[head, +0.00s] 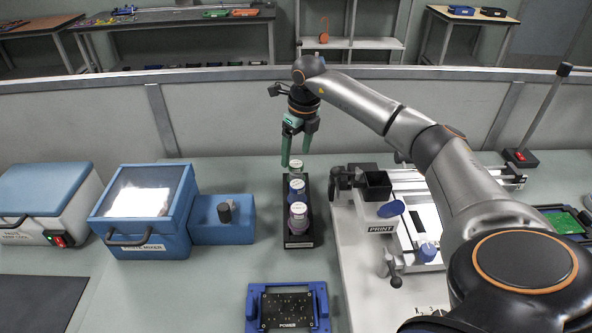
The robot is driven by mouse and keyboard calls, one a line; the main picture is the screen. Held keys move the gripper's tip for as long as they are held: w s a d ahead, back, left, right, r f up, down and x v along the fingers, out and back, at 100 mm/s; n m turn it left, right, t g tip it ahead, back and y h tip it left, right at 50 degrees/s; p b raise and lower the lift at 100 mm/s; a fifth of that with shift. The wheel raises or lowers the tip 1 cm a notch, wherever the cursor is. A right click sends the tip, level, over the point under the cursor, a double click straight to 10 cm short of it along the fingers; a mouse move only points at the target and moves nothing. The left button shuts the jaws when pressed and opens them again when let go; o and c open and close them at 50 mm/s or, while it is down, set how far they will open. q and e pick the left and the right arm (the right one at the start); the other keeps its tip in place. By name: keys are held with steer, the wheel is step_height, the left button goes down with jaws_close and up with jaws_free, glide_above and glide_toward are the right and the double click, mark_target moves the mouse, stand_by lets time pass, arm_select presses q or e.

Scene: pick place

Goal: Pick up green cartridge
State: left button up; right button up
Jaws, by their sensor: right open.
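The green cartridge (296,169) stands upright at the far end of a black holder (302,242). A blue cartridge (297,188) and a greyish-purple cartridge (298,214) stand nearer in the same holder. My right gripper (297,160) points down from above at the far end of the holder. Its green fingers are open, with the tips close to the top of the green cartridge. I cannot tell whether they touch it. The lower part of the green cartridge is hidden by the blue one. My left gripper is not in view.
A blue paste mixer (150,243) stands left of the holder. A printer (381,228) with levers and a dark block stands close on the right. A blue fixture with a black board (287,309) lies in front. A low wall (230,110) runs behind. Bare table shows between mixer and holder.

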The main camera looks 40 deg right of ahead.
mark_target(296, 164)
step_height(296, 164, down, 5)
steer(key=shift+w+d+r, duration=0.1)
steer(key=shift+w, duration=0.05)
jaws_close()
stand_by(0.7)
